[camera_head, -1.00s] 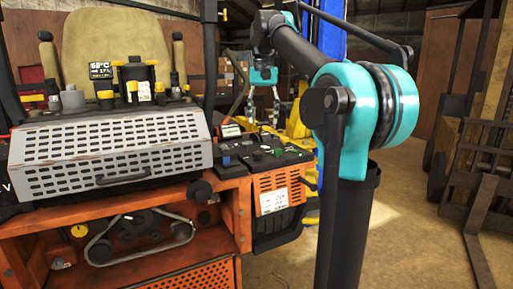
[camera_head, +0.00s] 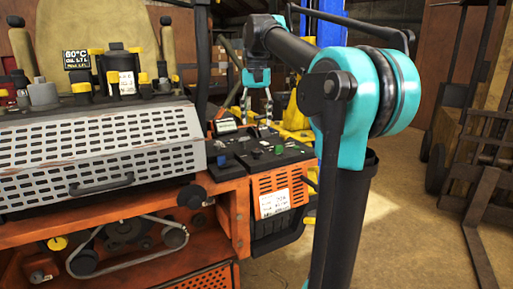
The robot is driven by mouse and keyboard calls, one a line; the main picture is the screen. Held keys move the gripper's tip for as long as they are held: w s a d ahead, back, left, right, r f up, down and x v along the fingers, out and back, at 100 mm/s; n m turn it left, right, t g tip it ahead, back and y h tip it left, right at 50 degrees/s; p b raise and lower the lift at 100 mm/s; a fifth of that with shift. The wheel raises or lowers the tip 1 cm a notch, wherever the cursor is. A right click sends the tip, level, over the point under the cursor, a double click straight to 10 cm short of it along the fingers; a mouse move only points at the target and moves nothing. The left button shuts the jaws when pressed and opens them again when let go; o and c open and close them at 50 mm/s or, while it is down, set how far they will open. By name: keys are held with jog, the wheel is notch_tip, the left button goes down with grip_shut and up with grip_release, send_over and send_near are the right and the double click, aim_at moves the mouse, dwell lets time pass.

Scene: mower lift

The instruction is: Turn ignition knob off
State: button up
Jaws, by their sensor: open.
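The mower's side control panel (camera_head: 262,162) is black and carries several small knobs and switches. A blue one (camera_head: 222,161) sits at its left and a green one (camera_head: 279,150) near its right. I cannot tell which of them is the ignition knob. My gripper (camera_head: 257,118) is teal with thin grey fingers. It hangs pointing down above and behind the panel's far edge in the picture. Its fingers are spread, with nothing seen between them. It looks apart from the knobs, but the depth is hard to judge.
The orange mower body (camera_head: 125,217) with its perforated grey cover (camera_head: 100,160) fills the left. A display and several yellow-capped levers stand above the cover. A forklift-like machine (camera_head: 480,150) stands at the right. Bare floor (camera_head: 400,230) lies between them.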

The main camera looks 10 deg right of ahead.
aim_at(257, 150)
notch_tip(257, 150, down, 11)
jog(key=shift+r, duration=0.15)
jog(key=shift+c, duration=0.2)
jog(key=c, duration=1.1)
jog(key=shift+n, duration=0.4)
jog(key=n, duration=0.5)
jog(key=shift+n, duration=0.3)
jog(key=n, duration=0.5)
jog(key=shift+n, duration=0.3)
